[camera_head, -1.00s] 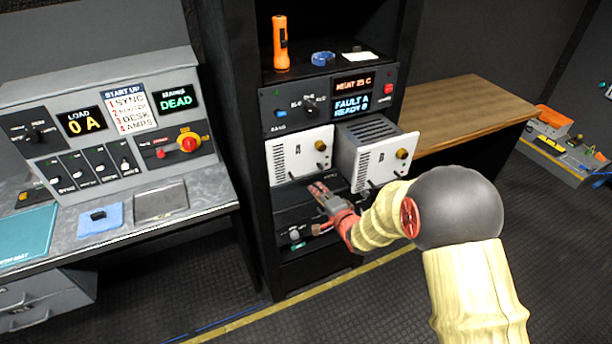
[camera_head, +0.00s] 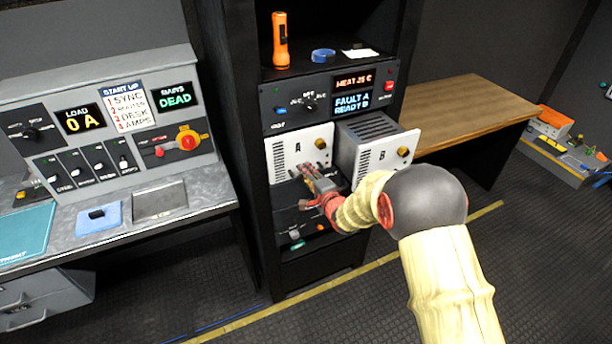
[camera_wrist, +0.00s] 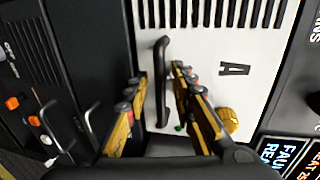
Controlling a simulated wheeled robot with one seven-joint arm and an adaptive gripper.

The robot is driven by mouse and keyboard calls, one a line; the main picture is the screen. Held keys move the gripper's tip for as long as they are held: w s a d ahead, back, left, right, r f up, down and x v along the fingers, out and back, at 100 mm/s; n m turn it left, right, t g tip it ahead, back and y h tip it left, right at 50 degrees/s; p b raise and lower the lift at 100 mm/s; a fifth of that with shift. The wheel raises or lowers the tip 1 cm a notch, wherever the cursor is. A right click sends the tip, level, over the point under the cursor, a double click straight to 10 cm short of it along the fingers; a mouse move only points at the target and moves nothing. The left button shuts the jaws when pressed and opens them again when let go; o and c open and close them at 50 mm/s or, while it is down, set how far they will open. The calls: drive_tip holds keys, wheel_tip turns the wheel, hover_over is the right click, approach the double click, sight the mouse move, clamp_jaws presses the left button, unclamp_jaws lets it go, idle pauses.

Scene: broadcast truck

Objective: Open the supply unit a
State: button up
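Supply unit A (camera_head: 286,157) is a white-fronted module with a black letter A, at the left of the rack's middle bay. Its front also shows in the wrist view (camera_wrist: 222,40), with a black bar handle (camera_wrist: 162,75) and a brass knob (camera_wrist: 228,119). My gripper (camera_head: 308,170) is at the lower part of this front. In the wrist view my gripper (camera_wrist: 158,78) is open, with one finger on each side of the handle. I cannot tell whether either finger touches it.
Supply unit B (camera_head: 372,158) stands further out of the rack, just right of my gripper. A control panel (camera_head: 300,105) with lit displays is above. A dark panel with knobs (camera_head: 290,215) lies below. A wooden bench (camera_head: 470,105) is at the right, a console desk (camera_head: 150,225) at the left.

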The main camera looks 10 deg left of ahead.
drive_tip(key=c, duration=0.3)
clamp_jaws()
idle(0.6)
